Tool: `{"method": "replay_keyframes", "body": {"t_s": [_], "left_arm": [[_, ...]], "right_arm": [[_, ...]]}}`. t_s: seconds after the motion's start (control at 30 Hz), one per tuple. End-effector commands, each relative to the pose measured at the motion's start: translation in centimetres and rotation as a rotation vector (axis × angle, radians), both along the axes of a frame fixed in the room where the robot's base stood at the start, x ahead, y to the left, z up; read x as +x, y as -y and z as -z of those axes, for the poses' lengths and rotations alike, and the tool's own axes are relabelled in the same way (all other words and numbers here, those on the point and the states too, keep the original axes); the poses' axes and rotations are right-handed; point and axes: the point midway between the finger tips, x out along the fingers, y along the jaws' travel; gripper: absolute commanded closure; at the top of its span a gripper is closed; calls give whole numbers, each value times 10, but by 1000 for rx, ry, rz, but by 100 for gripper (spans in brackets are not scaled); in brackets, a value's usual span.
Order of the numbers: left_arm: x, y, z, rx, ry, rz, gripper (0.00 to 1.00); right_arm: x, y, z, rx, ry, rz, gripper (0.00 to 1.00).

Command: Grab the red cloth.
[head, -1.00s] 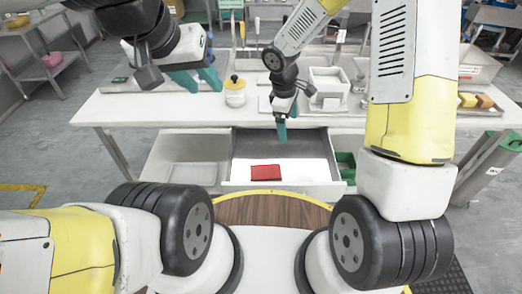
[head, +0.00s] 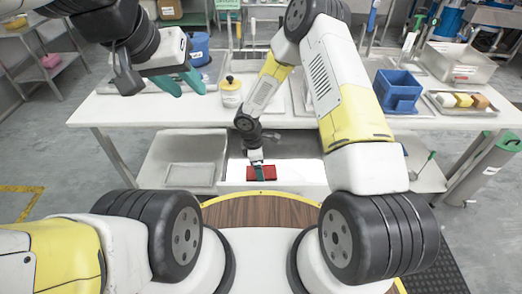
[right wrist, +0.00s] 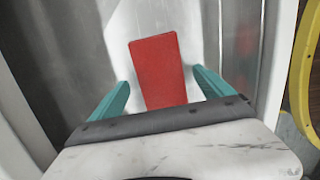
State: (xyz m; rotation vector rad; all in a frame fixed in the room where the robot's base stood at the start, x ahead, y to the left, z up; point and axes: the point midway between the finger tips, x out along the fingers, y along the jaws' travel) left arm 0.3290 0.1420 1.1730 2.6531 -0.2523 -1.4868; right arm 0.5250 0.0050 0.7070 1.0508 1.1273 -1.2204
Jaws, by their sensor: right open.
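The red cloth (head: 251,174) lies flat in the open drawer (head: 310,176) below the worktable. My right gripper (head: 258,169) is over it in the head view, partly covering its middle. In the right wrist view the red cloth (right wrist: 158,70) lies on a white surface, and its near part shows between the two teal fingers of the open right gripper (right wrist: 164,90). The fingers stand on either side of it, with gaps. Whether they touch the drawer floor I cannot tell. My left gripper (head: 189,89) is open and empty above the table's left part.
The drawer walls stand close around my right gripper. A wooden panel (head: 260,211) is in front.

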Motion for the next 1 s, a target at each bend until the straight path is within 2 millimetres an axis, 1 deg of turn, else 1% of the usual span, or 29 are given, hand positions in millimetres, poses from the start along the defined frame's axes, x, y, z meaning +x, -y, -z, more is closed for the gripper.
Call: {"method": "replay_keyframes", "body": {"t_s": [0.03, 0.1, 0.33, 0.37, 0.4, 0.67, 0.7, 0.9, 1.0], "left_arm": [[0, 0, 0, 0, 0, 0, 64], [0, 0, 0, 0, 0, 0, 64], [0, 0, 0, 0, 0, 0, 64], [0, 0, 0, 0, 0, 0, 64], [0, 0, 0, 0, 0, 0, 64], [0, 0, 0, 0, 0, 0, 64], [0, 0, 0, 0, 0, 0, 64], [0, 0, 0, 0, 0, 0, 64], [0, 0, 0, 0, 0, 0, 64]], "right_arm": [[0, 1, 6, 0, -1, 0, 9], [0, 1, 10, -1, 0, 0, 9], [0, 2, 11, 0, 1, 1, 9], [0, 2, 11, 0, 1, 1, 13], [0, 2, 11, 0, 1, 1, 21], [0, 2, 10, 0, 1, 1, 72], [0, 2, 10, 0, 1, 1, 74], [0, 2, 9, 0, 1, 1, 74], [1, 2, 2, 0, 2, 2, 74]]}}
